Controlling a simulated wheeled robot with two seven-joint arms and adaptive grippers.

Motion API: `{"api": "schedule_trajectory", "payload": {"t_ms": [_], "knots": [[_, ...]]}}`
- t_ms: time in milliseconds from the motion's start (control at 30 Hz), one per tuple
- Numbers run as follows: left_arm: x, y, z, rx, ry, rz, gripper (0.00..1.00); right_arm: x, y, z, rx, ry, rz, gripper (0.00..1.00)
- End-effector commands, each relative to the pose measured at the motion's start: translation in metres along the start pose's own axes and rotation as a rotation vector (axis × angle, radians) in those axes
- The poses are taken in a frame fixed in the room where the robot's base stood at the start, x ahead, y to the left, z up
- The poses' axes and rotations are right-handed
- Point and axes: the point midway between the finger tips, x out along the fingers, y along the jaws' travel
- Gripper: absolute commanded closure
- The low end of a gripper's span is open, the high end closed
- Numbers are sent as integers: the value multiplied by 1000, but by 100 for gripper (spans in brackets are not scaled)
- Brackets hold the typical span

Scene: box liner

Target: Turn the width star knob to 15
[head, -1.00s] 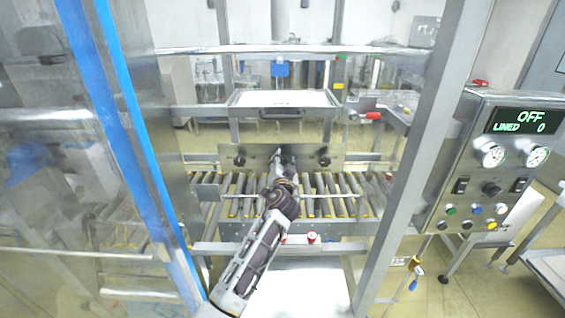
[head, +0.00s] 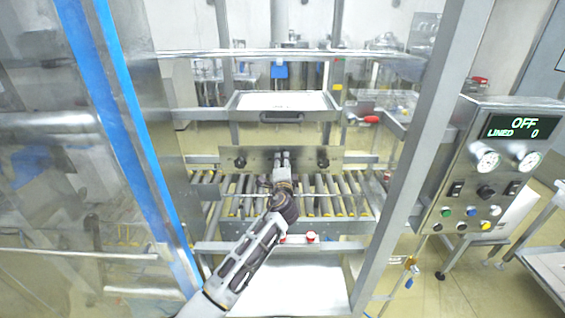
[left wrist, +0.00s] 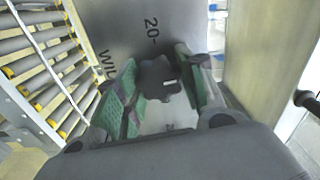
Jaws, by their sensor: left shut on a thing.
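The width star knob (left wrist: 158,78) is dark with a white mark on its face. In the left wrist view it sits between the green-padded fingers of my left gripper (left wrist: 160,66), which is shut on it. The grey plate (left wrist: 120,25) behind it shows "20-" and part of a word starting "WI". Another number below the knob is too blurred to read, and I cannot tell the exact setting. In the head view my left gripper (head: 282,158) reaches the middle of the metal plate (head: 302,160) and hides the knob there. My right gripper is out of view.
Two dark round knobs, left (head: 240,163) and right (head: 323,163), flank my gripper on the plate. A roller conveyor (head: 335,190) runs below. A control panel (head: 480,165) at right reads "OFF" and "LINED 0". Steel posts (head: 405,160) and a blue-edged clear guard (head: 130,130) bound the space.

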Motion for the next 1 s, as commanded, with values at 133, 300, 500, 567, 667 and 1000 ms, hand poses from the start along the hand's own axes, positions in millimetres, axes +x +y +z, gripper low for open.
{"api": "schedule_trajectory", "payload": {"t_ms": [133,300,500,567,667,1000], "knots": [[-1,-1,-2,72,3,0,85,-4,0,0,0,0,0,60],[0,0,-2,116,2,0,85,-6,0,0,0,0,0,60],[-1,1,-2,128,3,0,85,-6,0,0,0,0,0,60],[-1,1,-2,128,3,0,85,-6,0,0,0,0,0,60],[-1,1,-2,127,3,0,85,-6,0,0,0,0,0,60],[0,1,-1,126,1,0,39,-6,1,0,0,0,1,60]]}}
